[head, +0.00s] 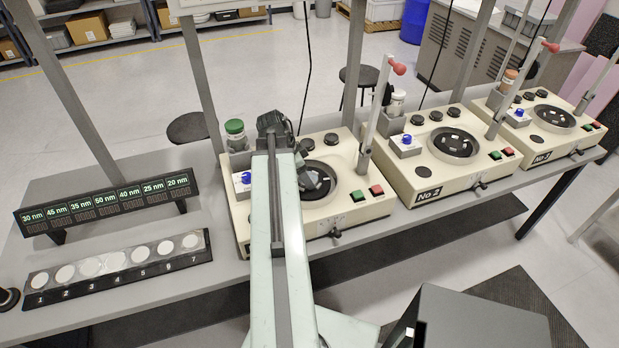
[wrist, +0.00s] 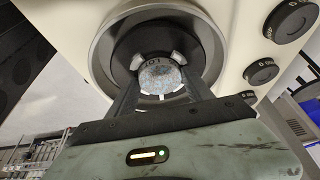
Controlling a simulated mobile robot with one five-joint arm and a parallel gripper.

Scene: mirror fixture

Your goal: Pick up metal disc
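A round, mottled grey metal disc (wrist: 158,78) sits in the dark centre of a machine's round bowl (wrist: 98,60) in the wrist view, with small pale clips around it. My gripper (wrist: 162,88) reaches into the bowl with its dark fingers apart, one on each side of the disc. I cannot tell whether the fingers touch it. In the head view my arm reaches over the leftmost machine (head: 338,205), its end at that machine's bowl (head: 345,185). The arm hides part of this machine, and the disc cannot be made out there.
Two similar machines, No 2 (head: 412,183) and No 3 (head: 515,148), stand to the right. On the left are a numbered tray (head: 120,289) of several pale discs and a display rack (head: 110,210) with nm labels. A green-capped jar (head: 236,135) stands beside my arm.

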